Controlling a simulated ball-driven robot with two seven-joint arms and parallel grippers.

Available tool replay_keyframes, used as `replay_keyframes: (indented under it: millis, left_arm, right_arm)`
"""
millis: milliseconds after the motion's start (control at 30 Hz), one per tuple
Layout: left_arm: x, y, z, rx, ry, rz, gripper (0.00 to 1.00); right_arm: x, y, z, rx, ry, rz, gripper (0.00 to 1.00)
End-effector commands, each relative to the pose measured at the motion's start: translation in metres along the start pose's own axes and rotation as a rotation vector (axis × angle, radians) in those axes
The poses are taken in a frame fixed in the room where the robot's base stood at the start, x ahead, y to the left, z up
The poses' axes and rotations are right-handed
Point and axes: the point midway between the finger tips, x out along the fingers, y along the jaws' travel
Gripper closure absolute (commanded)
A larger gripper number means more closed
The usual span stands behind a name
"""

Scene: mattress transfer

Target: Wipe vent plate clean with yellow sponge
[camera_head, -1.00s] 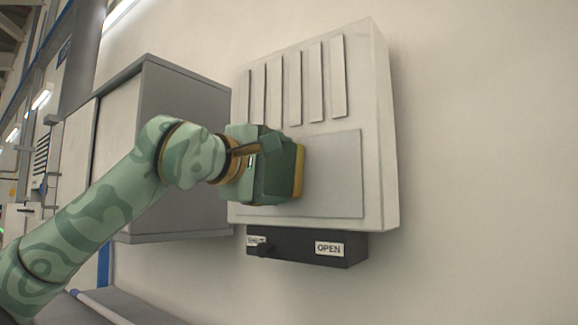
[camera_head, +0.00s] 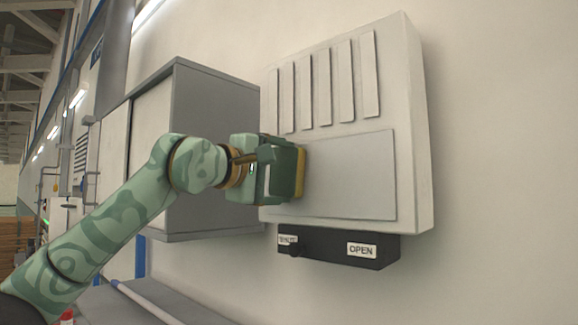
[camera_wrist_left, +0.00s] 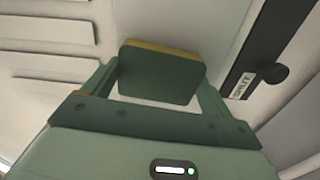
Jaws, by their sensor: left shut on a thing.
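The yellow sponge (camera_head: 300,172) is a block with a dark green backing and a thin yellow face. My left gripper (camera_head: 285,172) is shut on it and holds it with the yellow face toward the vent plate. The vent plate (camera_head: 350,176) is a flat light grey panel on the white wall box. The sponge is at the plate's left part and appears to touch it. In the left wrist view the sponge (camera_wrist_left: 160,75) sits between the fingers of my gripper (camera_wrist_left: 158,82). The plate behind it is partly hidden. My right gripper is not in view.
Several raised slats (camera_head: 322,88) run above the plate on the white box (camera_head: 418,130). A black strip (camera_head: 338,247) with a knob and "OPEN" label hangs below. A grey cabinet (camera_head: 215,110) stands left of the box. The wall at right is clear.

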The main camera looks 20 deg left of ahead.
Motion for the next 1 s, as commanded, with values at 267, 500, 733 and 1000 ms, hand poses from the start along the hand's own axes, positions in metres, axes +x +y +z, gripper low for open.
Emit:
replay_keyframes:
  millis: [267,500,733,1000]
  left_arm:
    - [0.0,-0.002,-0.012,0.0,0.004,-0.001,0.33]
    - [-0.008,-0.003,-0.011,-0.001,0.003,-0.001,0.33]
    - [-0.036,-0.003,-0.011,0.001,0.004,0.001,0.33]
    - [-0.059,-0.002,-0.011,0.001,0.002,-0.001,0.33]
  right_arm:
    - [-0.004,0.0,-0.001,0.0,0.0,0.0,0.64]
    - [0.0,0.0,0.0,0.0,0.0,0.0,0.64]
    - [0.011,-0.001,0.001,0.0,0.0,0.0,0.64]
    - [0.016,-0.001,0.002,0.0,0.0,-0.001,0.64]
